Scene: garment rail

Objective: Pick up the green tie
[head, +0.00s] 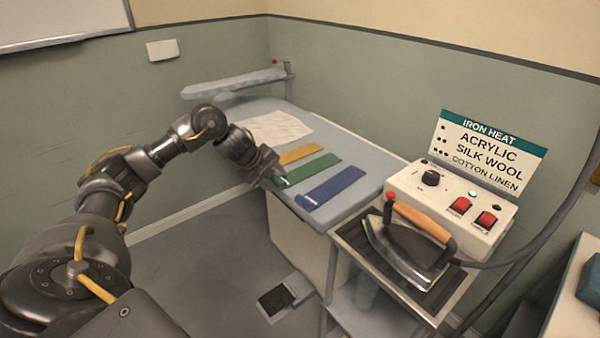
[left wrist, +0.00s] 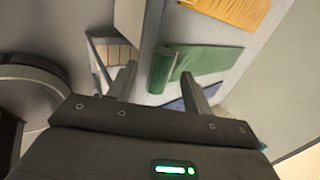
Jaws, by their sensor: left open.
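The green tie (head: 309,170) lies flat on the ironing board (head: 350,162), between a yellow strip and a blue strip. My left gripper (head: 279,172) is at the tie's near left end, by the board's edge, and hides part of that end. In the left wrist view the jaws (left wrist: 157,72) are open, with the tie's folded or overhanging end (left wrist: 161,70) between the fingertips. The rest of the tie (left wrist: 212,60) lies on the board beyond. I cannot tell whether either finger touches it. My right gripper is not in view.
The yellow strip (head: 300,154) and blue strip (head: 331,187) lie close on either side. A pale cloth (head: 272,128) lies farther back. An iron (head: 412,245) stands on a rack at right, beside a control box (head: 450,205) with a cable. A narrow sleeve board (head: 232,83) stands behind.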

